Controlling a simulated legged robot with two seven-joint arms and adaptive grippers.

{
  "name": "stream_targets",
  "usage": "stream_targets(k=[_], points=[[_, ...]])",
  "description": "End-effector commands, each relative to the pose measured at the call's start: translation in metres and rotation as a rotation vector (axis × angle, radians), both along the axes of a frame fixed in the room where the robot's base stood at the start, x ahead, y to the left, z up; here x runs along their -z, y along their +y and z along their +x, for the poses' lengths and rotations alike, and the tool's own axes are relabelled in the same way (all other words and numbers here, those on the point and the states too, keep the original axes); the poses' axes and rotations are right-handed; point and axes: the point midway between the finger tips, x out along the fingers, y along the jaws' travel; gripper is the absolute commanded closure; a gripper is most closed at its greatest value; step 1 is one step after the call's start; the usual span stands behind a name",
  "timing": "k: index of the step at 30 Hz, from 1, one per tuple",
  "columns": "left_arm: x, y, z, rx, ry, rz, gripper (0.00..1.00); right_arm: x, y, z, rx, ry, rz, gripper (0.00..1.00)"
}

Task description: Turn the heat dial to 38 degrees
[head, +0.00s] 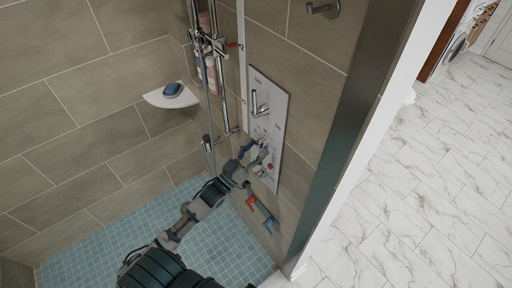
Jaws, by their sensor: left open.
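A pale upright control panel (275,115) is on the tiled shower wall. A chrome lever handle (259,105) sticks out from its upper half. A small red mark (270,166) shows on its lower half. My left gripper (257,151) is open in front of the lower half of the panel. Its fingers cover much of the area where the heat dial seems to be, so I cannot tell the dial's setting or whether the gripper touches it. My right gripper is out of view.
A chrome shower rail (205,70) with bottles behind it is left of the panel. A corner shelf (158,99) holds a blue item (173,89). A dark wall edge (348,120) stands to the right.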

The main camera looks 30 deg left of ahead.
Motion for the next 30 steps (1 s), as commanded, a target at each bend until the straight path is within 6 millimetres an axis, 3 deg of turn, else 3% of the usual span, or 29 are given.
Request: stream_targets(k=[9, 17, 30], points=[[-0.0005, 0.001, 0.0032, 0.0, 0.0, -0.001, 0.37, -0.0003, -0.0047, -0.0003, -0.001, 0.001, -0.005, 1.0], [-0.0004, 0.0015, 0.0032, -0.001, 0.001, -0.001, 0.97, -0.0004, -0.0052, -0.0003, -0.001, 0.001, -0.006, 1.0], [-0.0001, 0.0021, 0.0038, 0.0, -0.027, 0.068, 0.97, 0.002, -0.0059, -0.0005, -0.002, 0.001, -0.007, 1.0]])
